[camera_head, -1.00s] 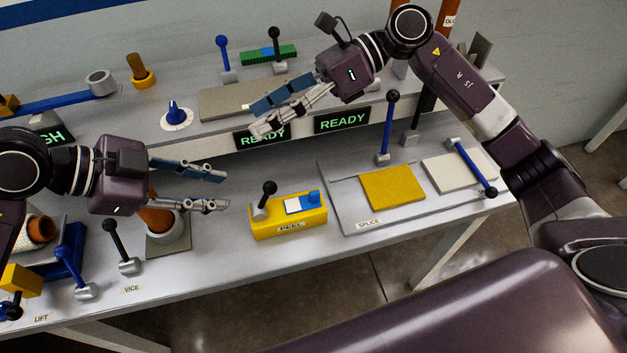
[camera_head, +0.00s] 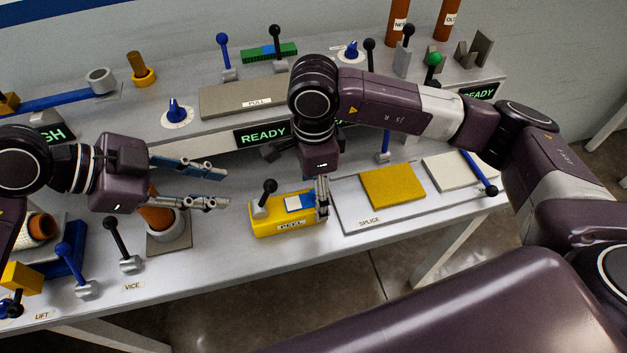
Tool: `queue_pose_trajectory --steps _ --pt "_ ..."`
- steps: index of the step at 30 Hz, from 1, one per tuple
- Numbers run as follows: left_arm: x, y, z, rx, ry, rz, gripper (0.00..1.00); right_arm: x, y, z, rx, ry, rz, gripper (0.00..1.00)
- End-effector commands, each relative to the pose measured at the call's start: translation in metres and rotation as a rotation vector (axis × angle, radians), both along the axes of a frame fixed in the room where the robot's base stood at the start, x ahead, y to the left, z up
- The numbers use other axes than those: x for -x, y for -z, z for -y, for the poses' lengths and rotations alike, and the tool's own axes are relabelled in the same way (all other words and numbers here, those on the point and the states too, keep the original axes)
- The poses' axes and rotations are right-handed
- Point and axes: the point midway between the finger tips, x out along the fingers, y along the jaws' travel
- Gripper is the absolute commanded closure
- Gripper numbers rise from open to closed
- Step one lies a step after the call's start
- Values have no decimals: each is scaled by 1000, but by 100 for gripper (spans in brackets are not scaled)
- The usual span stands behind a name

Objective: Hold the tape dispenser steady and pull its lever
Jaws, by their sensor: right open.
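The yellow tape dispenser (camera_head: 283,224), labelled PEEL, sits on the bench in the middle. A white and blue piece (camera_head: 300,203) lies on its top. Its lever (camera_head: 266,191), with a black knob, stands upright at its left end. My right gripper (camera_head: 322,200) points down at the dispenser's right end and hides that end. It is open; whether its fingers touch the dispenser I cannot tell. My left gripper (camera_head: 227,188) is open and empty, left of the dispenser and apart from the lever, with its fingers pointing right.
A splice plate (camera_head: 345,222) with a yellow pad (camera_head: 393,186) lies right of the dispenser. A brown cylinder in a grey holder (camera_head: 168,243) and the vice lever (camera_head: 121,246) stand to the left. The bench is clear in front of the dispenser.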

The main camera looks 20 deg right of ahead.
Motion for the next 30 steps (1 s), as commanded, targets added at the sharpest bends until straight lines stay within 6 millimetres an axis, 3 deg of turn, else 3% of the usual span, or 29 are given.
queue_pose_trajectory --steps 3,9,20,30 --pt "0 0 0 0 0 0 71 1 19 0 0 0 -4 33" --pt "0 0 0 0 0 0 71 0 39 0 -1 0 -2 33" --pt "0 0 0 0 0 0 71 0 43 0 -3 -1 0 34" --pt "0 0 0 0 0 0 71 0 43 0 -3 0 0 72"
